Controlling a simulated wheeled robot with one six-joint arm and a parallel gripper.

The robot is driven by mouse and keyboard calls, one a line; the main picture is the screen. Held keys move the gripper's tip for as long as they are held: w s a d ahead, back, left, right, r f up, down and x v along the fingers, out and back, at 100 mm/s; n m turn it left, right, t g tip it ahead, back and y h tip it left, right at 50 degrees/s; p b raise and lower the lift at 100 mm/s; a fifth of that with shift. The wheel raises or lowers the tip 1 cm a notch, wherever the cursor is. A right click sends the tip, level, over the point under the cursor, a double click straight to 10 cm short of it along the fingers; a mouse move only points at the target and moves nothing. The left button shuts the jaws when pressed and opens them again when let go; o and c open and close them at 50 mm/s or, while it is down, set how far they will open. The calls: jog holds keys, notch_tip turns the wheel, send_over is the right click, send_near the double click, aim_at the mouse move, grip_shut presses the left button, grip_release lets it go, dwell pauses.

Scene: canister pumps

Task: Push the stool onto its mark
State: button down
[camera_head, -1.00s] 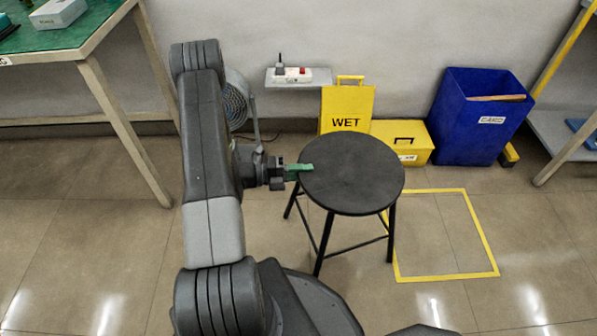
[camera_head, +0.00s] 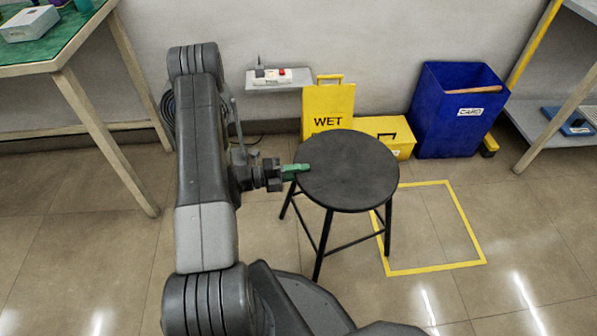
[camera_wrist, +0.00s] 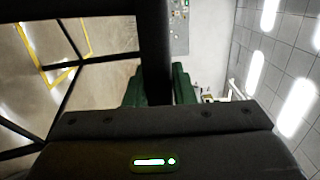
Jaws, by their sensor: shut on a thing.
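The stool has a round black seat (camera_head: 350,172) and thin black legs, and it stands upright on the floor. Its mark is a yellow square outline (camera_head: 435,268) on the floor to the right. Most of the stool is left of the mark; its right front foot appears at the mark's left line. The seat hides the mark's upper left corner. My gripper (camera_head: 298,168), with green fingers, is shut on the left edge of the seat. In the wrist view the gripper (camera_wrist: 158,88) has the dark seat rim between its fingers, and yellow lines show at upper left.
A yellow WET sign (camera_head: 327,110), a yellow box (camera_head: 385,132) and a blue bin (camera_head: 458,115) stand along the wall behind. A green-topped table (camera_head: 62,55) is at left, a shelf (camera_head: 530,125) at right. The floor inside the mark looks clear.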

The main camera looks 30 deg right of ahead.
jog(key=shift+x, duration=2.55)
send_near(365, 164)
jog(key=shift+w+d+f, duration=0.35)
jog(key=shift+d+f, duration=0.05)
jog(key=shift+f, duration=0.15)
jog(key=shift+d, duration=0.1)
jog(key=shift+x, duration=2.4)
jog(key=shift+s, duration=0.1)
jog(key=shift+x, duration=2.5)
